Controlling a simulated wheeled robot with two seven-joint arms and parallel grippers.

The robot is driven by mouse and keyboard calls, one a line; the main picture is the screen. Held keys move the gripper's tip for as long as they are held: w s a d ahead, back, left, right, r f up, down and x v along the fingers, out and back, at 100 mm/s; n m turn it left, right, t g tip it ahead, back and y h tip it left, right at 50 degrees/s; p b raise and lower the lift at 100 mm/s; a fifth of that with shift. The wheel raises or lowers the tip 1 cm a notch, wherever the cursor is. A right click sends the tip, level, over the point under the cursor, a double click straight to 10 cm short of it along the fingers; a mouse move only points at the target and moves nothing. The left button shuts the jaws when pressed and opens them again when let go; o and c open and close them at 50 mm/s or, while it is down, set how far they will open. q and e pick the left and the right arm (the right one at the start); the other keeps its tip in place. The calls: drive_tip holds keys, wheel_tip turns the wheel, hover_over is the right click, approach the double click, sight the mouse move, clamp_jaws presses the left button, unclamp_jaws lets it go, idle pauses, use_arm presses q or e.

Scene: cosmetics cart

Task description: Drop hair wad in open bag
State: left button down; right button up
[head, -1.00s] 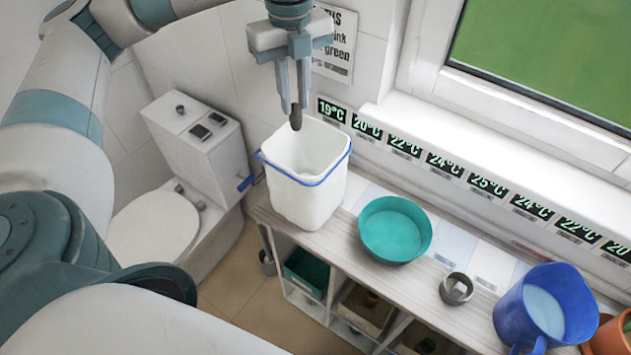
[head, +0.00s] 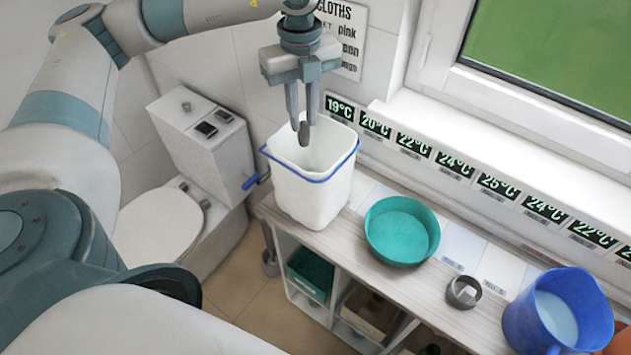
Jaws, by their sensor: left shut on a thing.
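My left gripper (head: 302,122) hangs down over the mouth of the open bag. It is shut on a small dark hair wad (head: 304,133), which shows between and just below the fingertips. The open bag (head: 313,198) is a white, bin-shaped liner with a blue band round its rim, upright at the left end of the shelf top. The wad appears at the level of the bag's opening; whether it is above or just inside the rim I cannot tell. My right gripper is not in view.
A teal bowl (head: 401,230) stands right of the bag on the wooden shelf top (head: 350,243). A toilet (head: 165,225) is at left. A wall with temperature labels rises behind.

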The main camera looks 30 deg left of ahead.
use_arm(q)
drive_tip(key=shift+f, duration=0.15)
drive_tip(key=c, duration=1.5)
unclamp_jaws()
drive_tip(key=shift+c, duration=0.2)
drive_tip(key=shift+r, duration=0.5)
wheel_tip(320, 180, up, 7)
drive_tip(key=b, duration=0.3)
drive_tip(key=shift+w+f, duration=0.1)
drive_tip(key=shift+f, duration=0.05)
wheel_tip(320, 180, up, 10)
drive_tip(key=shift+f+b, duration=0.15)
drive_tip(key=shift+b, duration=0.15)
